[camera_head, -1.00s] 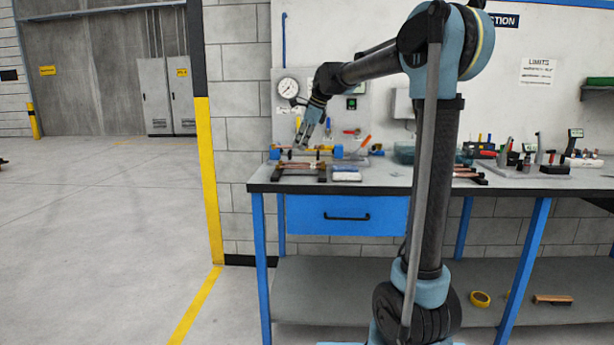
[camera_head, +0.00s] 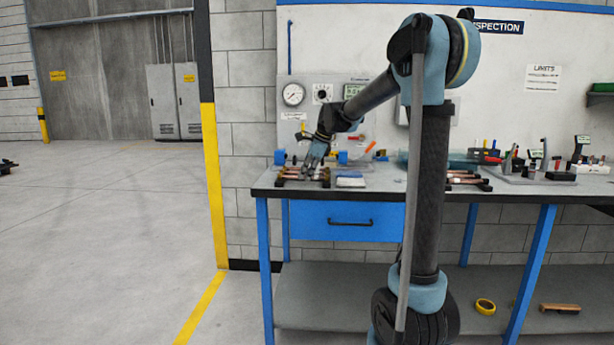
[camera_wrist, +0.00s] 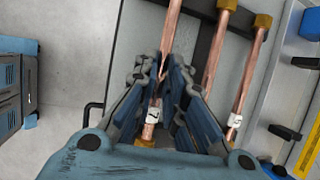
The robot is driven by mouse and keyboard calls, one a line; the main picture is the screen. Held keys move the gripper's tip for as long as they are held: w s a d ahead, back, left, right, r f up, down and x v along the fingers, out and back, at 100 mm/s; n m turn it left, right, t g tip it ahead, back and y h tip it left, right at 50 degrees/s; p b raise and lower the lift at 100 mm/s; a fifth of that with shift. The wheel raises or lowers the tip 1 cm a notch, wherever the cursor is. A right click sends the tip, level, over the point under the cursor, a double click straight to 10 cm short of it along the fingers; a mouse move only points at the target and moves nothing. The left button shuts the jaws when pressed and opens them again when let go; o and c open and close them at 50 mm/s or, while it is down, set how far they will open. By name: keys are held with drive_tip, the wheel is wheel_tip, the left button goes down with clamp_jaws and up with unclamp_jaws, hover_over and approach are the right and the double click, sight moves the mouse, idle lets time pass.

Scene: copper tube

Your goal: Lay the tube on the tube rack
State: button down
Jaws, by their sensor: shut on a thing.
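A copper tube (camera_wrist: 172,35) with a white number tag (camera_wrist: 152,115) and a brass end (camera_wrist: 145,143) runs between my gripper's fingers in the wrist view. My gripper (camera_wrist: 165,78) is shut on this tube. Two more copper tubes, one in the middle (camera_wrist: 214,60) and one at the right (camera_wrist: 247,80), lie beside it with brass ends. In the head view my gripper (camera_head: 308,176) is low over the dark tube rack (camera_head: 288,183) at the bench's left end. Whether the held tube touches the rack is too small to tell.
A blue-ended fixture (camera_head: 280,157) stands just behind the rack. A second rack with copper tubes (camera_head: 465,180) is farther right, partly behind my arm. Bare bench top (camera_head: 385,180) shows between them.

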drive_tip(key=c, duration=1.7)
unclamp_jaws()
drive_tip(key=shift+o, duration=0.2)
drive_tip(key=v, duration=1.2)
drive_tip(key=s+d+f+n, duration=0.4)
drive_tip(key=s+d, duration=0.2)
drive_tip(key=s, duration=0.3)
drive_tip(key=s+d+f+n+h, duration=0.1)
drive_tip(key=s+d+f+n, duration=0.3)
drive_tip(key=s+f, duration=0.4)
drive_tip(key=s+d+f+n+h, duration=0.2)
drive_tip(key=s+d+f+n, duration=0.3)
drive_tip(key=s+f, duration=0.4)
drive_tip(key=s+d+f+n+h, duration=0.1)
drive_tip(key=s+d+f+n, duration=0.4)
drive_tip(key=s+f, duration=0.4)
drive_tip(key=s, duration=0.3)
drive_tip(key=shift+s, duration=0.25)
